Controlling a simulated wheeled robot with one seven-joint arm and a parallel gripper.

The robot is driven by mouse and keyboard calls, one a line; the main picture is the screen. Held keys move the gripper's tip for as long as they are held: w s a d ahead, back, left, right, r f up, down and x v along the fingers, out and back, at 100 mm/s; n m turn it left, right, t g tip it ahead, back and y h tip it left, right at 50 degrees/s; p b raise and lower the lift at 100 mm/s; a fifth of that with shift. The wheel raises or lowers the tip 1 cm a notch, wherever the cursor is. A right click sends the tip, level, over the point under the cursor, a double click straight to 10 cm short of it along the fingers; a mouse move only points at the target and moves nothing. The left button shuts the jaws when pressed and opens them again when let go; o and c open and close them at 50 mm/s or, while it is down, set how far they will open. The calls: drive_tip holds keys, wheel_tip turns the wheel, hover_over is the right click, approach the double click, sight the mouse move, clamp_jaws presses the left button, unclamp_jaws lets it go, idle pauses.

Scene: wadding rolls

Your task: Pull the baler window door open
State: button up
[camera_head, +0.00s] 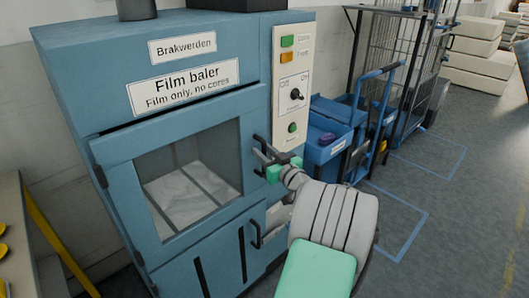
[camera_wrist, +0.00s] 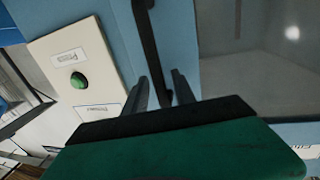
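The blue film baler (camera_head: 180,45) stands at the left of the head view. Its window door (camera_head: 118,165) has a blue frame around a clear pane and looks shut, with white film visible behind it. A black upright handle (camera_head: 262,143) is on the door's right side. My gripper (camera_head: 268,158) is at this handle. In the wrist view the handle (camera_wrist: 149,40) runs down between the two fingertips of my gripper (camera_wrist: 160,88). The fingers stand apart on either side of it, and a small gap seems to show. The lower end of the handle is hidden by the gripper.
A control panel (camera_head: 292,90) with buttons and a black knob is right of the door. A lower door handle (camera_head: 256,236) sits below. Blue bins (camera_head: 330,140) and a wire cage trolley (camera_head: 395,60) stand at the right. A table (camera_head: 14,225) is at the left edge.

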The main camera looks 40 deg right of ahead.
clamp_jaws()
idle(1.2)
